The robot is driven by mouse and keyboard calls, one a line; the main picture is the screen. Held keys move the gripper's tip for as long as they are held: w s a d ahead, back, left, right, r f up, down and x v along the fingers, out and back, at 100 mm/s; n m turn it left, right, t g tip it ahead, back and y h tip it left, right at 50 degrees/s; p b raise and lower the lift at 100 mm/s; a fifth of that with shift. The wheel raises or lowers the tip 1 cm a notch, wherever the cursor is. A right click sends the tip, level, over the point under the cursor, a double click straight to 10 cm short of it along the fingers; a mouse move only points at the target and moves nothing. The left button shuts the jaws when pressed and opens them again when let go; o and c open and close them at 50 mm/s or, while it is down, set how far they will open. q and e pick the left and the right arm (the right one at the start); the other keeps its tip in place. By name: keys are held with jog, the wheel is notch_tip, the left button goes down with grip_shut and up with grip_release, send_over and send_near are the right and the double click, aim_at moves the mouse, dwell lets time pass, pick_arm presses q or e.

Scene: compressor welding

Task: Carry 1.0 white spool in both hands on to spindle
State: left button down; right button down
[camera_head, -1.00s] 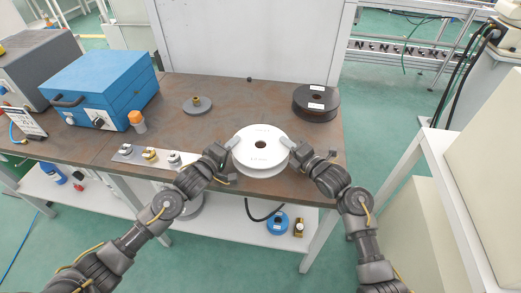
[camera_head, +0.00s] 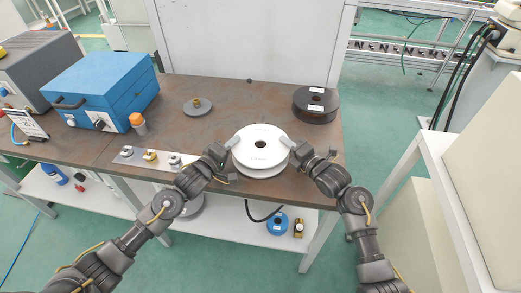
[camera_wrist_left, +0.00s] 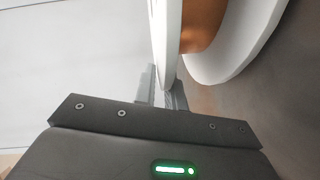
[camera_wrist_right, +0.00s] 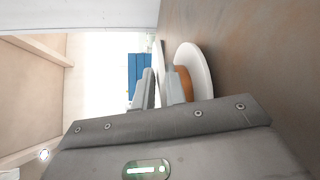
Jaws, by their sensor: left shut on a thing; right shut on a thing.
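The white spool (camera_head: 262,166) lies flat, its centre hole facing up, over the front right part of the brown table. My left gripper (camera_head: 234,143) is shut on the left side of its upper flange. My right gripper (camera_head: 288,144) is shut on the right side. In the left wrist view the flange (camera_wrist_left: 167,35) runs between the fingers, with the orange core and lower flange beside it. The right wrist view shows the lower flange (camera_wrist_right: 193,62). I cannot tell whether the spool touches the table. The spindle (camera_head: 197,104), a grey disc with a short peg, stands farther back and left, empty.
A black spool (camera_head: 316,104) sits at the back right. A metal strip with several fittings (camera_head: 150,156) lies left of my left gripper. The tabletop between the white spool and spindle is clear.

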jog(key=shift+r+p, duration=1.65)
jog(key=shift+r, duration=0.35)
jog(key=shift+s+d+f, duration=0.1)
jog(key=shift+s+f, duration=0.05)
